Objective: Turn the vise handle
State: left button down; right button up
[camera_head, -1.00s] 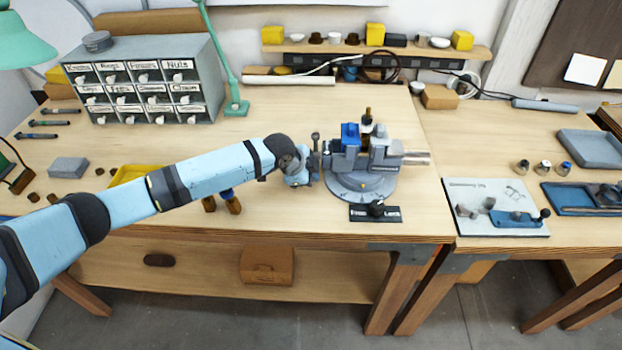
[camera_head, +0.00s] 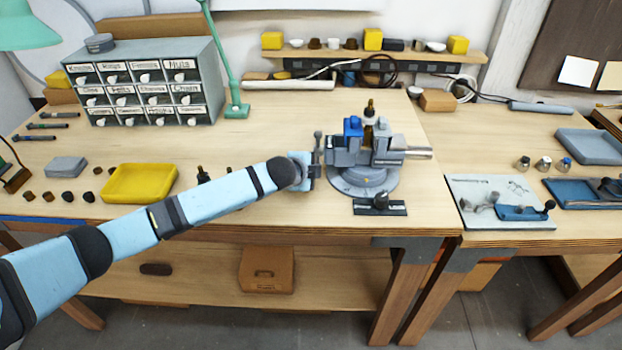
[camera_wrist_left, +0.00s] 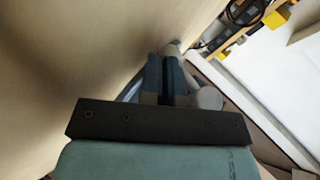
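The grey vise (camera_head: 364,180) stands on a round base near the bench's front edge, with a blue block (camera_head: 353,127) at its jaws. Its handle (camera_head: 317,144) is an upright bar with a rounded top end on the vise's left side. My left gripper (camera_head: 313,171) is at the handle's lower part, reaching in from the left. My right gripper is not in view.
A yellow tray (camera_head: 172,183) and a drawer cabinet (camera_head: 217,88) are to the left. A pale board with a blue tool (camera_head: 475,185) lies right. The green lamp post (camera_head: 232,82) stands behind.

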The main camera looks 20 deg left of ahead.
pick_arm(q)
jog(key=shift+f, duration=0.1)
jog(key=shift+s+d+r, duration=0.1)
jog(key=shift+r, duration=0.1)
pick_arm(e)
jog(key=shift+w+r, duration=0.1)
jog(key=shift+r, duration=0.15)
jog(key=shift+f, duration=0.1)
